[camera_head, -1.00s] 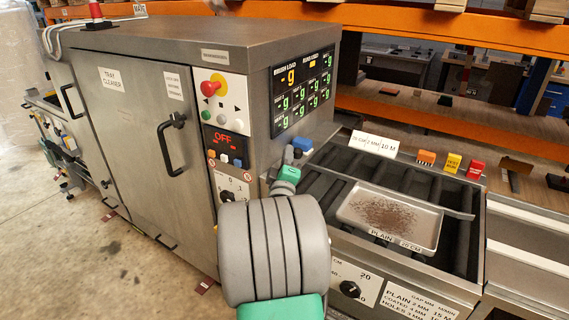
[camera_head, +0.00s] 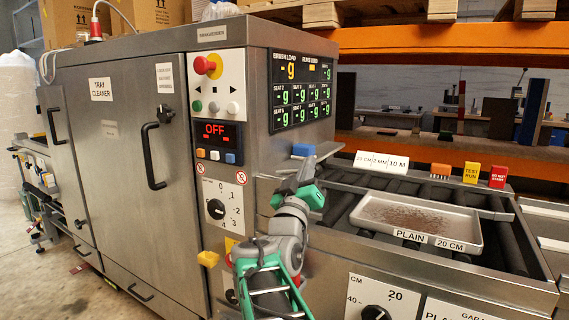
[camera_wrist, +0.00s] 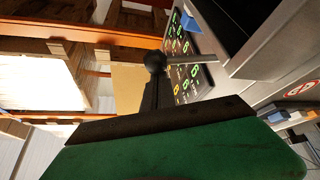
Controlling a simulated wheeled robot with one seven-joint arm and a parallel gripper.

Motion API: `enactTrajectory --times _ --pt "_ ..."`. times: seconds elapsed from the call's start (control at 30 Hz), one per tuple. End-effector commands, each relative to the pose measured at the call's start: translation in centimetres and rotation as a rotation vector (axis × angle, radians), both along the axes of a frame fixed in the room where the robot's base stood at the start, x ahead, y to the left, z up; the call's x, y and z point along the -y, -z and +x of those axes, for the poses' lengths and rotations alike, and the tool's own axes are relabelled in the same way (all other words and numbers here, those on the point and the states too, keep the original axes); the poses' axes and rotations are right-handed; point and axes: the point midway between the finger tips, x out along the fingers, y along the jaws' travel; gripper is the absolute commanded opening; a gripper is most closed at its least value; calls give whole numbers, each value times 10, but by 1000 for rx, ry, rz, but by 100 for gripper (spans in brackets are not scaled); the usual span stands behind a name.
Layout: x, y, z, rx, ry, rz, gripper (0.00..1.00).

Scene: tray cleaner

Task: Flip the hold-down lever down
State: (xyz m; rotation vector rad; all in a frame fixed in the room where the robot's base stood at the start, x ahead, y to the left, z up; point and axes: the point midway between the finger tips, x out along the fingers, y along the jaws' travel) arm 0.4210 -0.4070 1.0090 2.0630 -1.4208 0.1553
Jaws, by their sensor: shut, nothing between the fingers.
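A lever with a black ball knob (camera_wrist: 155,58) and a short grey arm shows in the wrist view. I cannot make it out clearly in the head view, where my gripper covers much of that area. My gripper (camera_head: 306,172) is at the machine's right side, by the roller bed entry. It is shut and empty. In the wrist view my gripper's dark finger (camera_wrist: 150,95) reaches close to the knob; I cannot tell whether they touch. The tray cleaner (camera_head: 110,150) is a grey steel cabinet with its doors shut.
A shallow tray (camera_head: 470,235) with brown crumbs lies on the dark rollers (camera_head: 515,245). A blue block (camera_head: 303,150) sits by the entry. The control panel (camera_head: 218,95) reads OFF. Yellow (camera_head: 471,172) and red (camera_head: 498,176) blocks stand on the back rail.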

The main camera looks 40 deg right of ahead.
Motion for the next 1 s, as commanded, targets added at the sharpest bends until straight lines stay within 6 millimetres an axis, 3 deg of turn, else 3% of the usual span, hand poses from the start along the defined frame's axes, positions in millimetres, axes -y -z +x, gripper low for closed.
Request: enactTrajectory --times 0.03,0.77,0.87,1.0 --pt "0 8 -1 13 0 3 0" --pt "2 7 -2 48 4 19 0" --pt "0 -1 0 49 3 18 0" --pt "-8 -29 7 55 -1 14 0"
